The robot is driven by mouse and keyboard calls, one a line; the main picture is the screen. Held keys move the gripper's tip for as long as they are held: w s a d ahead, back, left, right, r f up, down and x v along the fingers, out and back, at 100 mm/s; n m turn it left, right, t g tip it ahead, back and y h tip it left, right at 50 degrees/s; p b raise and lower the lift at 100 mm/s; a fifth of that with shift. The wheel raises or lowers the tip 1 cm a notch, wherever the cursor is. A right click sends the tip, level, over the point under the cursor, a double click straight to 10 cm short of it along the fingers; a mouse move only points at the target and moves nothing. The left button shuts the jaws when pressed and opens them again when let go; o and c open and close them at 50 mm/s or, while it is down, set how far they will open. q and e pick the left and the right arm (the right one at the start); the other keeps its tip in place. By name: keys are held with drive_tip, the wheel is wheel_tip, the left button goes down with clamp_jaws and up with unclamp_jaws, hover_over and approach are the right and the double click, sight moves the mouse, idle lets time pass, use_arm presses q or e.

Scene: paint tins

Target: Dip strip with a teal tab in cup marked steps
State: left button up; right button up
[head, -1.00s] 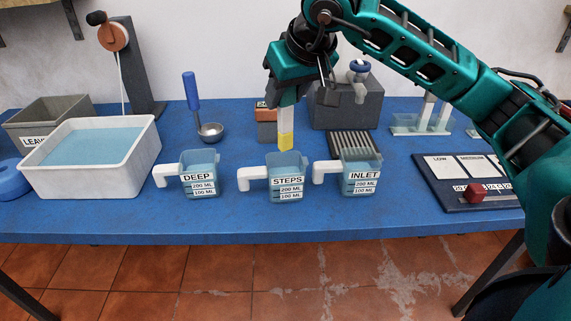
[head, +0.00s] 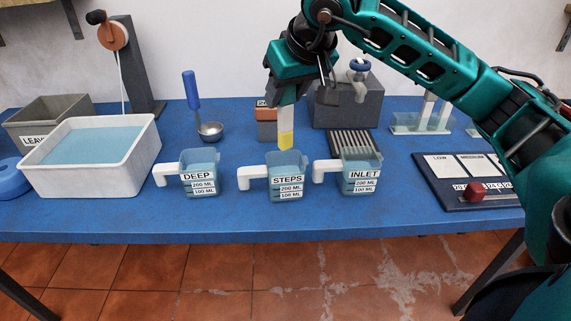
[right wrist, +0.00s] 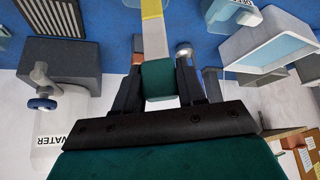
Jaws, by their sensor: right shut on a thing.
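My right gripper (head: 287,92) is shut on the teal tab (right wrist: 158,80) of a pale strip (head: 286,114). The strip hangs upright with its yellow lower end (head: 286,140) down, and the end also shows at the top of the right wrist view (right wrist: 152,9). The cup marked STEPS (head: 287,181) stands on the table with its handle to the left. In the head view the yellow end shows just above the cup's back rim; I cannot tell whether it is over the cup or behind it. My left gripper is out of view.
The DEEP cup (head: 200,181) stands left of STEPS and the INLET cup (head: 361,180) close on its right. A ribbed rack (head: 352,142) and grey tap block (head: 347,108) are behind. A white basin (head: 90,181) stands left, a LOW/MEDIUM board (head: 448,196) right.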

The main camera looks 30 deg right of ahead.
wheel_tip(320, 180, up, 4)
drive_tip(key=p, duration=0.3)
drive_tip(key=shift+r, duration=0.1)
idle(0.4)
